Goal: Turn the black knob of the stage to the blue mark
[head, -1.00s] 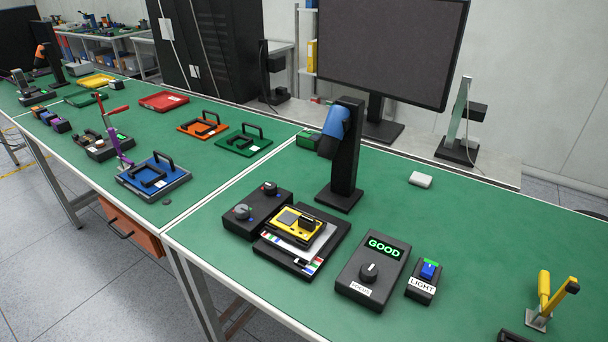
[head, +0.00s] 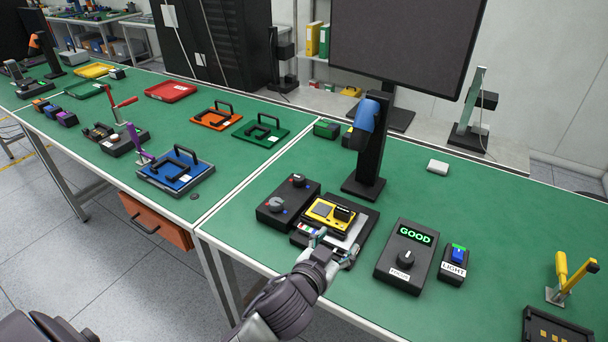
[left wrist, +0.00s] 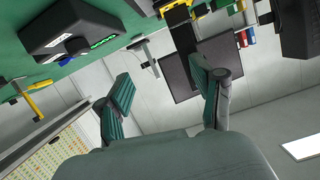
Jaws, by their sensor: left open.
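The stage's control box (head: 270,216) is black and stands on the green bench, left of the stage. The black knob (head: 298,180) is at its far end; a grey knob (head: 277,204) is nearer. Small coloured marks lie beside the knobs; the pointer direction is too small to tell. The stage (head: 362,226) is a black plate bearing a yellow device (head: 323,212). My left gripper (head: 318,240) is over the stage's near edge, apart from the black knob. In the left wrist view it is open and empty (left wrist: 165,95). My right gripper is not in view.
A black post (head: 370,160) with a blue-and-black head stands behind the stage. Right of it are a box reading GOOD (head: 395,276) and a LIGHT switch box (head: 454,264). A monitor (head: 405,40) stands at the back. The bench right of the post is mostly clear.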

